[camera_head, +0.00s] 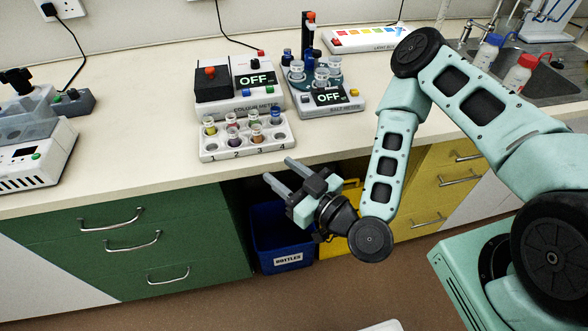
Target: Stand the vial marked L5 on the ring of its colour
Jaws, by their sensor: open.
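Several small capped vials stand in a white numbered rack (221,153) near the bench's front edge. They include a yellowish vial (209,125), a reddish vial (232,133), an orange-brown vial (257,133) and a blue vial (275,116). More vials (321,77) stand on a round teal holder behind and to the right. Vial labels are too small to read, so I cannot tell which is L5. My gripper (279,170) is open and empty, just in front of the bench edge, apart from the rack.
A colour meter (243,104) reading OFF stands behind the rack. A second device (330,107), also OFF, stands right of it. A colour-strip panel (362,40) lies at the back. A blue bottles bin (268,228) sits below the bench. The bench left of the rack (140,130) is clear.

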